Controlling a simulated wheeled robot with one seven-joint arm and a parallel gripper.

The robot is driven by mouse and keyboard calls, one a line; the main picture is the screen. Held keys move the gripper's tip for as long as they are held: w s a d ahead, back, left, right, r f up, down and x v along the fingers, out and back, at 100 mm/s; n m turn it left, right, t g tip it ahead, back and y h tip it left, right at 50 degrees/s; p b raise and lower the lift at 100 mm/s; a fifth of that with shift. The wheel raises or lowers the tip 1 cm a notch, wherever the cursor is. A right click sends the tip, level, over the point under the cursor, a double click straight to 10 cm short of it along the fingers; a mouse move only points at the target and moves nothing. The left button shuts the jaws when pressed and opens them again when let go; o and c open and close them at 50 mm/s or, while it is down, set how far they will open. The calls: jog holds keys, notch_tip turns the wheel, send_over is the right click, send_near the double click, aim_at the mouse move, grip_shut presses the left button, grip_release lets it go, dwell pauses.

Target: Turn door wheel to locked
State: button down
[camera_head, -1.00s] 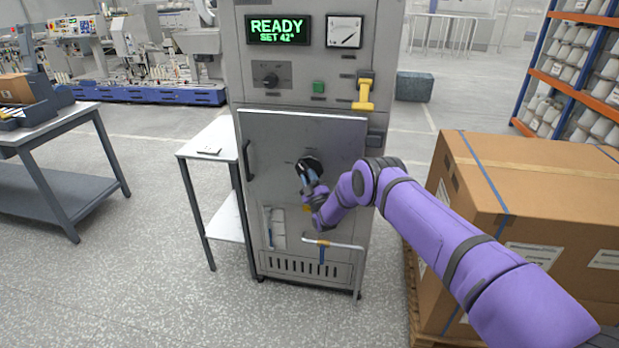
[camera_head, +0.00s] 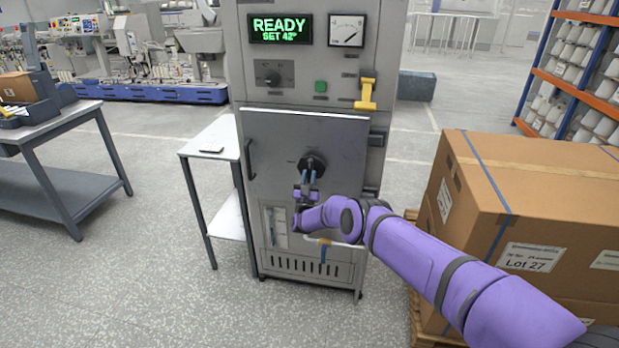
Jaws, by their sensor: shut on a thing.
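The door wheel (camera_head: 313,162) is a dark round hub on the middle of the grey cabinet door (camera_head: 275,135). A small mark sits on the door left of the wheel, too small to read. The door looks closed, with a dark handle (camera_head: 249,160) on its left side.
A green display (camera_head: 281,30) reads READY, SET 42°. A yellow lever (camera_head: 366,94) is at the upper right. A small side table (camera_head: 214,140) stands left, and a large carton (camera_head: 530,190) stands right of my arm. A T-shaped tool hangs low on the cabinet.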

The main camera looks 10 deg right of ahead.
jog(key=shift+m+h, duration=0.3)
jog(key=shift+m, duration=0.1)
jog(key=c, duration=1)
grip_release()
jog(key=shift+o, duration=0.2)
jog(key=v, duration=1.1)
jog(key=shift+r, duration=0.1)
